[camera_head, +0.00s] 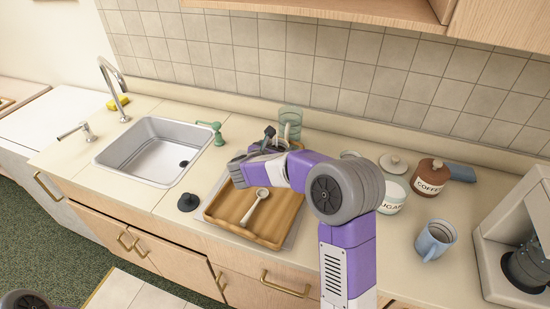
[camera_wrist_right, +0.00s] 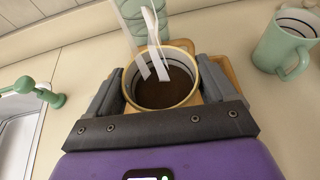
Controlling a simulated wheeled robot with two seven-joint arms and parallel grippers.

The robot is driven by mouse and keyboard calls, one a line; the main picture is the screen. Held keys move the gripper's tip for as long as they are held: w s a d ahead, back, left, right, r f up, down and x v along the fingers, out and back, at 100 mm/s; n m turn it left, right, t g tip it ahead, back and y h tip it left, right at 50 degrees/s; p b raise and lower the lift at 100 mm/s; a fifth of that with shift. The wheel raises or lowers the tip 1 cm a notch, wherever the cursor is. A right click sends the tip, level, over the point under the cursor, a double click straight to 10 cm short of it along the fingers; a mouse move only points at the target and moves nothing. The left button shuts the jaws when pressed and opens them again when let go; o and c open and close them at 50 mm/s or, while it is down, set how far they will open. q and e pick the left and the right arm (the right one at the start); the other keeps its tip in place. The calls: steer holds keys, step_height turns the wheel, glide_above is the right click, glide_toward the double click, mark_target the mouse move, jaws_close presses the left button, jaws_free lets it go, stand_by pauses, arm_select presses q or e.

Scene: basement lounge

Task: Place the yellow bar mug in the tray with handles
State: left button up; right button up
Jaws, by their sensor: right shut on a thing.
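The yellow bar mug (camera_wrist_right: 160,92) is between the fingers of my right gripper in the right wrist view. It has a yellowish rim and a dark interior, and its lower part is hidden. My right gripper (camera_wrist_right: 160,88) is shut on it. In the head view my right gripper (camera_head: 262,150) is over the back part of the wooden tray with handles (camera_head: 235,219), and the mug is mostly hidden there. I cannot tell whether the mug touches the tray. A light spoon (camera_head: 256,206) lies on the tray. My left gripper is not in view.
A clear greenish glass (camera_head: 290,118) stands behind my right gripper. A green mug (camera_wrist_right: 285,46) shows in the wrist view. The sink (camera_head: 155,150) and a dark stopper (camera_head: 188,202) are left. Canisters (camera_head: 430,178), a blue mug (camera_head: 435,240) and a coffee machine (camera_head: 520,245) are right.

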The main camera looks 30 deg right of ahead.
steer(key=shift+f, duration=1.3)
steer(key=shift+f+b, duration=0.15)
steer(key=shift+b, duration=0.25)
steer(key=o, duration=1.3)
